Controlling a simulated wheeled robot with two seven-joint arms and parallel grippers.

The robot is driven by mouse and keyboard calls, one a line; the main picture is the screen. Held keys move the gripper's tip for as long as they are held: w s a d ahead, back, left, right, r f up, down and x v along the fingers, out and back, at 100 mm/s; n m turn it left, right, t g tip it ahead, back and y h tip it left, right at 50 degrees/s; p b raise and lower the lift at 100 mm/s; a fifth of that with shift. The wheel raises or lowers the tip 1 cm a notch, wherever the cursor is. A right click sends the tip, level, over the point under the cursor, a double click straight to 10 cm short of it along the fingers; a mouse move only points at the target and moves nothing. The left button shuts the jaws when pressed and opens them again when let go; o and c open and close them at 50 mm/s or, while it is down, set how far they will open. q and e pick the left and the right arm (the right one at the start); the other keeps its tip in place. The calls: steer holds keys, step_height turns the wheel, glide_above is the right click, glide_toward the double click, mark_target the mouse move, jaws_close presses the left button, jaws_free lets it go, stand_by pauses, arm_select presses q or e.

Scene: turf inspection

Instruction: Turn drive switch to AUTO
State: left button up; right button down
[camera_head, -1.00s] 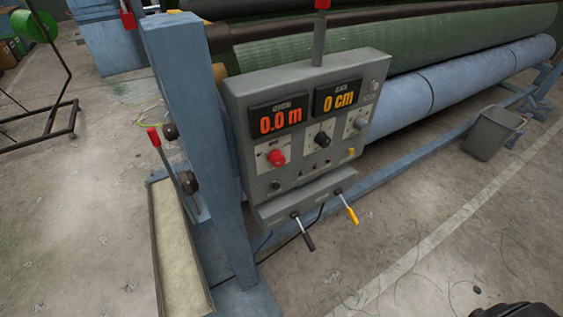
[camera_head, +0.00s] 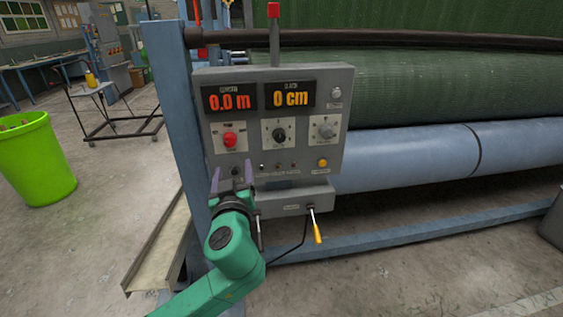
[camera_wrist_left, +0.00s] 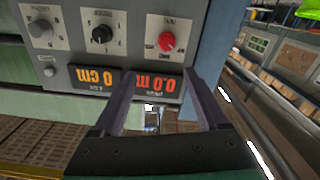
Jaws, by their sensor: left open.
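A grey control panel (camera_head: 305,155) carries a red knob (camera_head: 229,139), a black knob (camera_head: 279,135) and a grey knob (camera_head: 323,132) in a row below two displays. The labels are too small to read, so I cannot tell which knob is the drive switch. My left gripper (camera_head: 232,174) is open and empty, just below the red knob in the head view. The left wrist view is upside down; there the red knob (camera_wrist_left: 167,42) lies just beyond the fingertips, and the black knob (camera_wrist_left: 102,33) is to its left. No contact is visible. My right gripper is not in view.
Displays read 0.0 m (camera_head: 230,98) and 0 cm (camera_head: 290,95). A yellow-handled lever (camera_head: 316,232) hangs below the panel. A blue post (camera_head: 180,110) stands at its left, blue and green rolls at its right. A green bin (camera_head: 35,160) is far left.

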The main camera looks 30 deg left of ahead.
arm_select(q)
steer(key=p, duration=0.2)
glide_toward(229, 142)
steer(key=x, duration=0.2)
steer(key=p+x, duration=0.1)
steer(key=x, duration=0.5)
steer(key=shift+w+a+p, duration=0.15)
steer(key=shift+w+p, duration=0.15)
steer(key=shift+p, duration=0.1)
steer(key=shift+w+a+f, duration=0.1)
steer(key=shift+w+a, duration=0.15)
steer(key=shift+d, duration=0.1)
steer(key=shift+c, duration=1.2)
steer(key=shift+s, duration=0.1)
jaws_close()
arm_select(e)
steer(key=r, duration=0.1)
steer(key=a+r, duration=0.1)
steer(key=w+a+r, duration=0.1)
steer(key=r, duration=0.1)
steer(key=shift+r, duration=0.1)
